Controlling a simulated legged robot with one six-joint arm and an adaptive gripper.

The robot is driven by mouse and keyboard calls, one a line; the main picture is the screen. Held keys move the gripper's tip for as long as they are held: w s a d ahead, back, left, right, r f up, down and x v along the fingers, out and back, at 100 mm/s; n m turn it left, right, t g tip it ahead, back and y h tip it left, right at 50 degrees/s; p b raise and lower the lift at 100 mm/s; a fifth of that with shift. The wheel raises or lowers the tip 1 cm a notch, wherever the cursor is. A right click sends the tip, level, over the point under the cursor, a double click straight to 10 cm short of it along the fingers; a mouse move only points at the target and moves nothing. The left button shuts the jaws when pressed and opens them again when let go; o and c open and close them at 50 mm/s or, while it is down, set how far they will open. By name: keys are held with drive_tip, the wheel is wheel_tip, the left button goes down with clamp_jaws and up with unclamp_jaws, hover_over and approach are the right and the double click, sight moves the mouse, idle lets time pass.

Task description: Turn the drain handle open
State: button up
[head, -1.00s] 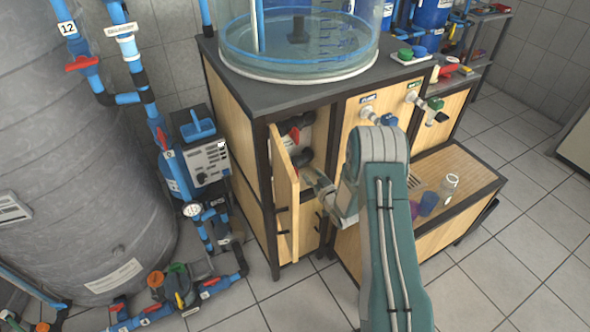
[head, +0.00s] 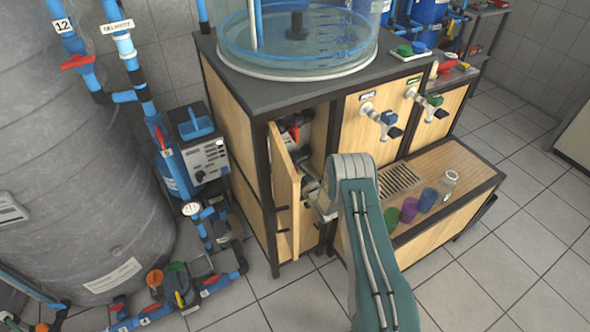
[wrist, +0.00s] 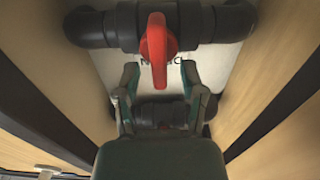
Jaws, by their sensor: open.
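The red drain handle (wrist: 156,50) sits on a dark pipe valve (wrist: 112,26) inside the cabinet. In the head view the handle (head: 294,133) shows small through the half-open cabinet door (head: 286,190). In the wrist view my gripper (wrist: 160,72) is open, its two fingers on either side of the handle's lower part. I cannot tell whether the fingers touch it. In the head view the gripper is mostly hidden by the door and my arm. A label behind the handle is partly covered.
Wooden cabinet walls (wrist: 255,75) stand close on both sides of my gripper. A second dark pipe (wrist: 160,113) runs below the handle. A clear tank (head: 298,40) stands on top; colored cups (head: 427,200) sit on the bench at right.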

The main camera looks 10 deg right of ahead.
drive_tip(key=shift+w+a, duration=0.2)
drive_tip(key=shift+w, duration=0.4)
clamp_jaws()
